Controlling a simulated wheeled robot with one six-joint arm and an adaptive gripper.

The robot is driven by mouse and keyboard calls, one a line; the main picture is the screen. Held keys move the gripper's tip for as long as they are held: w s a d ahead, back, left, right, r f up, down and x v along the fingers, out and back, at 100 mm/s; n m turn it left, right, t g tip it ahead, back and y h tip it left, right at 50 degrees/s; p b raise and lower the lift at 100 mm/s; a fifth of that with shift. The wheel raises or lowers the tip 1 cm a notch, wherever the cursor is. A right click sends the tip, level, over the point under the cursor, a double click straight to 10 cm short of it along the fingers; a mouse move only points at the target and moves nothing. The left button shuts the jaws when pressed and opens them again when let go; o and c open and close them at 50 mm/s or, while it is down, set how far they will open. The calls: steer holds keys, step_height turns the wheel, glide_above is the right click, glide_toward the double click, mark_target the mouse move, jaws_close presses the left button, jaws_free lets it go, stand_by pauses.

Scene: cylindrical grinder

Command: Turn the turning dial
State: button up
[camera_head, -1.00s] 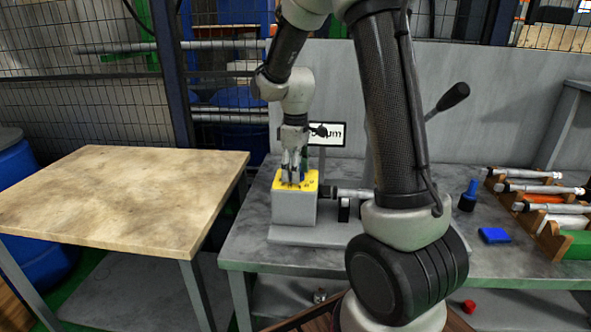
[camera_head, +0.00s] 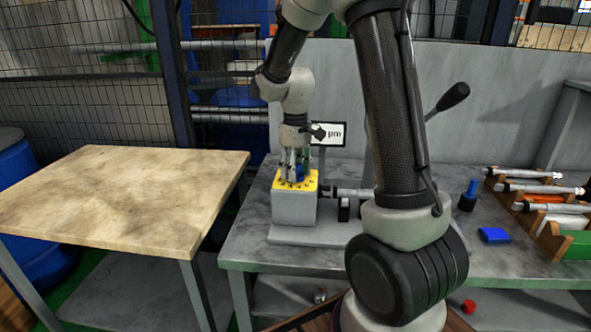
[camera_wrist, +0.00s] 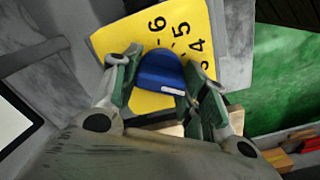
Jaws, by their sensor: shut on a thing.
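The turning dial is a blue knob (camera_wrist: 161,70) with a white pointer mark, on a yellow numbered plate (camera_wrist: 125,38). The numbers 6, 5 and 4 show in the wrist view; my gripper hides others. In the head view the yellow plate (camera_head: 309,187) tops a grey box (camera_head: 293,209) on the bench. My gripper (camera_wrist: 158,82) points down at the dial, with one finger on each side of the blue knob, shut on it. In the head view my gripper (camera_head: 294,172) mostly covers the knob.
A display (camera_head: 328,133) reading "µm" stands behind the box. A micrometer-like rod (camera_head: 350,192) lies right of it. Farther right are a blue knobbed item (camera_head: 469,195), a blue block (camera_head: 494,235) and a rack (camera_head: 549,239) with several rods. A wooden table (camera_head: 110,200) at left is clear.

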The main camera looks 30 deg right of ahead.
mark_target(296, 166)
steer(key=shift+m, duration=0.9)
steer(key=o, duration=1)
step_height(296, 166, up, 12)
